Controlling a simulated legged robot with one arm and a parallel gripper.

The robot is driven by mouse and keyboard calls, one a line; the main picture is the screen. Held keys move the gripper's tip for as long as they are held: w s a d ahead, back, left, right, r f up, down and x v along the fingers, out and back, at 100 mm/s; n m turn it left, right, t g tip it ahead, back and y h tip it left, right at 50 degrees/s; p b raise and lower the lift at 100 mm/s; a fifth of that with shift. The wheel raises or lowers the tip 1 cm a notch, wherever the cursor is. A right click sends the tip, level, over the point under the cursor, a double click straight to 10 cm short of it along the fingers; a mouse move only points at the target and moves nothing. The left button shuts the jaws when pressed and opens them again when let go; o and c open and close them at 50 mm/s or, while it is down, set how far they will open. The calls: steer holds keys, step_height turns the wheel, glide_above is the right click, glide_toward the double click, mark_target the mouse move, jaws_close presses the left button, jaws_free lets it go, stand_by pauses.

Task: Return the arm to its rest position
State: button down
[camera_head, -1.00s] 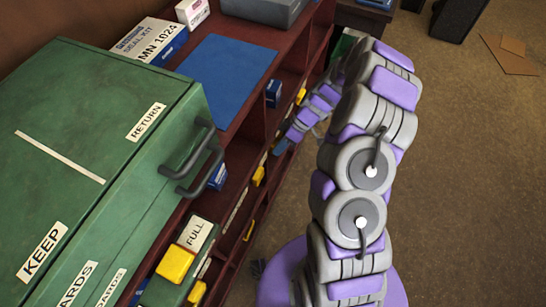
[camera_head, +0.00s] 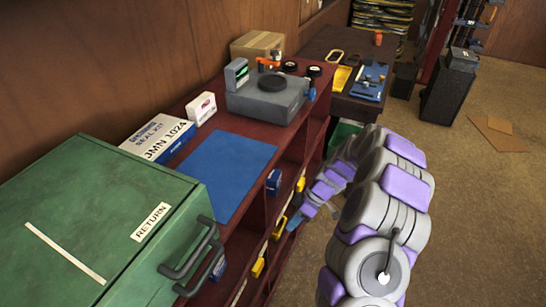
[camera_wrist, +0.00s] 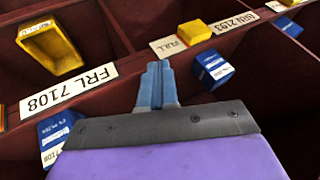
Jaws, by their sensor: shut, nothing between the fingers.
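My grey and purple arm (camera_head: 390,190) is bent at the right of the dark red shelf unit in the head view. My gripper, with its narrow blue fingers (camera_wrist: 157,85), is shut and empty in the wrist view. The fingers point toward the shelf compartments and appear apart from the objects there. In the head view the blue tip (camera_head: 294,221) shows low beside the shelf's open front.
The shelf unit (camera_head: 300,145) carries a green box (camera_head: 90,210), a blue mat (camera_head: 225,165) and a grey device (camera_head: 268,97). Yellow bins (camera_wrist: 50,47) and blue boxes (camera_wrist: 213,68) sit in its compartments.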

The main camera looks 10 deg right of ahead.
steer(key=s+a+r+m+h, duration=0.2)
steer(key=s+a+r, duration=0.2)
steer(key=s+r, duration=0.4)
steer(key=s+a+r+m+h, duration=0.15)
steer(key=s+a+r, duration=0.3)
steer(key=r, duration=0.55)
steer(key=s+d+r+m+h, duration=0.2)
steer(key=s+m, duration=0.2)
steer(key=s, duration=0.6)
steer(key=s+d+r+m+h, duration=0.1)
steer(key=s+d+r+m, duration=0.1)
steer(key=s, duration=0.8)
steer(key=shift+d+r+m+h, duration=0.4)
steer(key=shift+d+m, duration=0.1)
steer(key=shift+m, duration=0.75)
